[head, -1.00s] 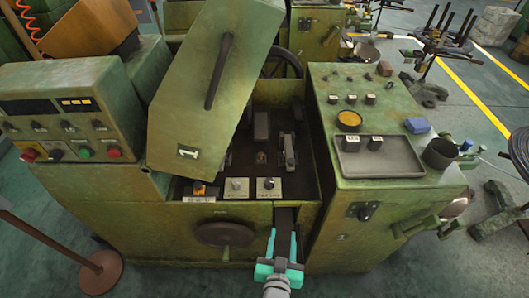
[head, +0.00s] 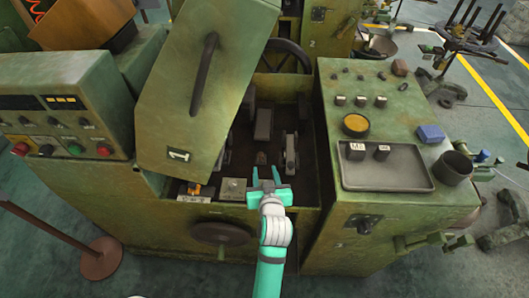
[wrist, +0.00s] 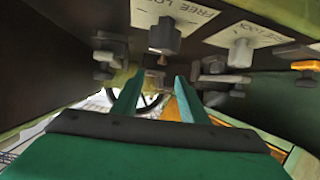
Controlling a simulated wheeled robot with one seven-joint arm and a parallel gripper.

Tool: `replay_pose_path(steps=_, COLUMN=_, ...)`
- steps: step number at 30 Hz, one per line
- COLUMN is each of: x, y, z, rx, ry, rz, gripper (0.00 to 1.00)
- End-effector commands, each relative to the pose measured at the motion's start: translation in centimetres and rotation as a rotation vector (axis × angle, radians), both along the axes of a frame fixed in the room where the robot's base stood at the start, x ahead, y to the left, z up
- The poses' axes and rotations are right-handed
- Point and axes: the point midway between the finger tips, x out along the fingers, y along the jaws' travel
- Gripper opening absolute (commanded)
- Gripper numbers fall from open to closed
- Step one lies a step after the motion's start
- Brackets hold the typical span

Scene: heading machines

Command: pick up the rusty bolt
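A small brownish piece (head: 261,158), which looks like the rusty bolt, lies on the dark floor of the open machine bay, between grey metal blocks. It is too small to make out its shape. My gripper (head: 267,175) is over the front part of the bay, just short of this piece, with its teal fingers apart and nothing between them. In the wrist view the open fingers (wrist: 156,85) point into the bay, and a small brownish piece (wrist: 162,60) shows beyond the gap between their tips.
A raised green cover (head: 205,95) marked 1 stands left of the bay. Labelled knobs (head: 232,189) line its front edge. Grey blocks (head: 263,124) and a clamp-like part (head: 291,152) stand inside. A cabinet with a grey tray (head: 385,180) is on the right.

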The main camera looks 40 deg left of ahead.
Motion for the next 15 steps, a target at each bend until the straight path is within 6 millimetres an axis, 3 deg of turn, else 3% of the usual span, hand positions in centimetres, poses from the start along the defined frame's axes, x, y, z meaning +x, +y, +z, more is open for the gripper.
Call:
replay_pose_path(steps=9, x=3.0, y=2.7, z=-1.7, rx=0.0, ry=0.001, rz=0.002, gripper=0.4)
replay_pose_path(steps=15, x=3.8, y=3.4, z=-2.1, rx=0.0, ry=0.0, rz=0.001, gripper=0.4)
